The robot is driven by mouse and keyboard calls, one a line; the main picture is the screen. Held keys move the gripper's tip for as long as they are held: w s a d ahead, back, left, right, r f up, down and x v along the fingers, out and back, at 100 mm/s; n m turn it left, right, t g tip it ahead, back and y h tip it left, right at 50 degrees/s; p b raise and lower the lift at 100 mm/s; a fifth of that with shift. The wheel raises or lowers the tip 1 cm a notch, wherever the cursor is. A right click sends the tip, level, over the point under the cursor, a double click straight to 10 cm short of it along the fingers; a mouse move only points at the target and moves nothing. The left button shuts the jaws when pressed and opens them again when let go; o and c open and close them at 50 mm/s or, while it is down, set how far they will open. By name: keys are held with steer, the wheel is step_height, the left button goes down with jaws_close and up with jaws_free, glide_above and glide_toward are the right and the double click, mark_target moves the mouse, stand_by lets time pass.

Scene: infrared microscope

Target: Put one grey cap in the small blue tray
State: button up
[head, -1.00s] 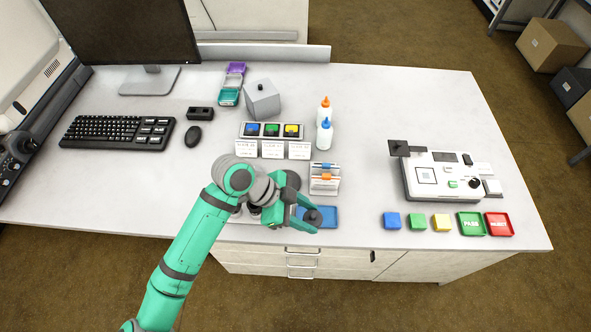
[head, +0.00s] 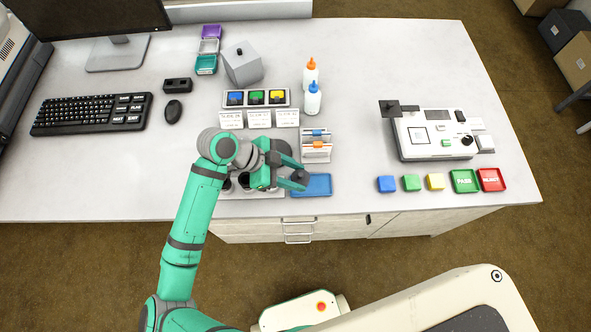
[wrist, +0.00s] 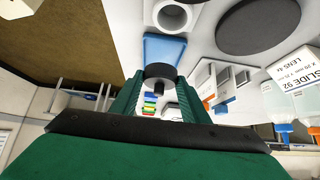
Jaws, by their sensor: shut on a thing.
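My gripper (head: 297,171) is shut on a dark grey cap (wrist: 160,71), which sits between the fingertips in the wrist view with its small knob toward me. In the head view the cap is a dark shape by the fingertips, over the left end of the small blue tray (head: 319,186). The tray also shows just beyond the cap in the wrist view (wrist: 162,49). The visible part of the tray is empty. Whether the cap touches it I cannot tell. A white holder (wrist: 203,70) with round openings stands beside the tray, mostly hidden by my arm in the head view.
A slide rack (head: 317,150) stands just behind the tray, with a dark round disc (wrist: 265,25) near it. Two bottles (head: 313,98) stand farther back. Blue, green and yellow blocks (head: 411,183) lie to the right, before a white instrument (head: 435,135).

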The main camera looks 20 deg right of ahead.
steer(key=shift+f, duration=2.05)
steer(key=shift+s+f, duration=0.1)
steer(key=shift+f, duration=0.1)
steer(key=o, duration=1)
steer(key=c, duration=0.4)
steer(key=shift+o, duration=1.5)
steer(key=shift+v, duration=3.65)
steer(key=shift+d+r, duration=0.1)
steer(key=shift+d, duration=0.1)
